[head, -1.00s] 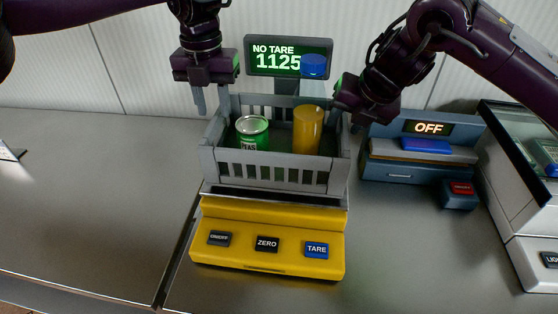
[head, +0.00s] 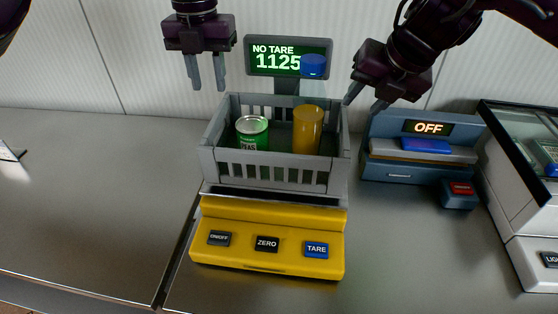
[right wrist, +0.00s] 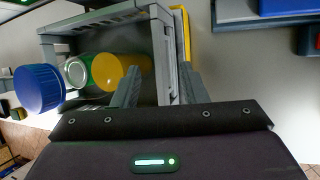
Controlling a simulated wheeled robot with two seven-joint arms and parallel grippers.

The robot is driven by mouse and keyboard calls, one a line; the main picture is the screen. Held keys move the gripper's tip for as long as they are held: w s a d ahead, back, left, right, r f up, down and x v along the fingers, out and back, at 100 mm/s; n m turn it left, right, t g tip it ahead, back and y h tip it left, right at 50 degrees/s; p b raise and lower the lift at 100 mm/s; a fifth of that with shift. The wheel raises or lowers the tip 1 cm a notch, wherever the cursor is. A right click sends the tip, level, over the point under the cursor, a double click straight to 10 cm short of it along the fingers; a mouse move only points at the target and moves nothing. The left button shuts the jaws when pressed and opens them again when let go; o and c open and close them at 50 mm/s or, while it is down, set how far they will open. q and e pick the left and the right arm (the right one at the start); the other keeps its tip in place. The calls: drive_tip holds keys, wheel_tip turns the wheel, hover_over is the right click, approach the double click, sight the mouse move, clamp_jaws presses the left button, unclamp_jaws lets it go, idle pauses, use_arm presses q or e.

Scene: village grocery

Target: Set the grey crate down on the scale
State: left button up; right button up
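The grey crate (head: 272,174) sits upright on the yellow scale (head: 268,232). It holds a green can (head: 252,133) and a yellow bottle with a blue cap (head: 307,130). The scale display (head: 288,57) reads "NO TARE 1125". My left gripper (head: 207,86) is open and empty, above and behind the crate's left side.
A blue device with an "OFF" display (head: 428,128) stands right of the scale. A grey-white machine with a glass top (head: 520,200) is at the far right.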

drive_tip(key=shift+v, duration=2.05)
